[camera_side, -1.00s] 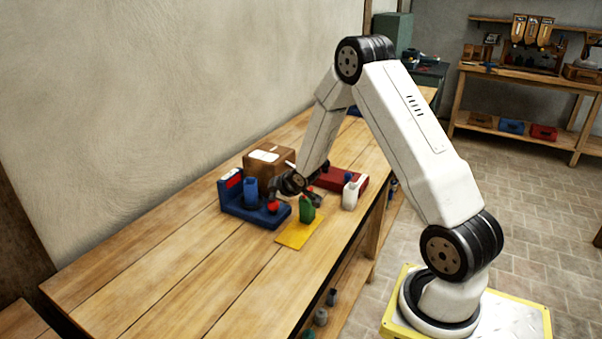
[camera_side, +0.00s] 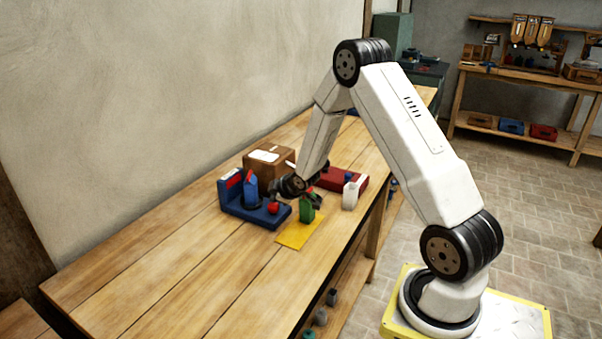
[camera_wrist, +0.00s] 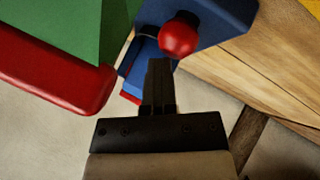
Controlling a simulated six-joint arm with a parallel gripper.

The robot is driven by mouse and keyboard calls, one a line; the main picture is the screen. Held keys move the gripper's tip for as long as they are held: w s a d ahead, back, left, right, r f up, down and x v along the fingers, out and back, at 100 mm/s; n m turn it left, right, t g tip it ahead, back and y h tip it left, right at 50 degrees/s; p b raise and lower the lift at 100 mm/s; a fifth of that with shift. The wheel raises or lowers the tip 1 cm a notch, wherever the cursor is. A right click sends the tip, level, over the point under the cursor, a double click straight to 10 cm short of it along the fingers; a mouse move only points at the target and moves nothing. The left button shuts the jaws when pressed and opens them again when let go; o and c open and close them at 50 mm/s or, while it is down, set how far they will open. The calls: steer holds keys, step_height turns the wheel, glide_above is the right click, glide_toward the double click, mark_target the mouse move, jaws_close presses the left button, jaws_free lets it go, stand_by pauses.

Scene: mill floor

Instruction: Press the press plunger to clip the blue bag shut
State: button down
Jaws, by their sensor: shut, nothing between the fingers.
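The dark blue press (camera_side: 234,206) stands on the bench at the left, and its red plunger knob (camera_side: 273,208) rises from its base. The blue bag (camera_side: 251,192) stands upright in the press, its top narrowed. Whether a clip sits on it is too small to tell. My gripper (camera_side: 275,196) is shut and empty just above the knob. In the wrist view, the closed fingertips (camera_wrist: 160,66) point at the red knob (camera_wrist: 179,36). I cannot tell whether they touch it. The blue press body (camera_wrist: 222,18) shows behind; the bag is not clearly visible there.
A cardboard box (camera_side: 262,168) is behind the press. The front left of the bench (camera_side: 170,270) is clear.

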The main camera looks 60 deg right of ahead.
mark_target(275, 205)
steer(key=shift+s, duration=0.1)
stand_by(0.3)
steer(key=shift+r, duration=1.3)
steer(key=shift+r, duration=0.1)
steer(key=shift+r, duration=2.4)
steer(key=s+a+r+m+g+y, duration=0.1)
steer(key=s+a+m+g, duration=0.4)
steer(key=s+a, duration=1.4)
steer(key=a+g+y, duration=0.1)
steer(key=a, duration=0.3)
steer(key=shift+s+a+r+y, duration=0.2)
steer(key=shift+r+y, duration=0.05)
steer(key=shift+y, duration=0.15)
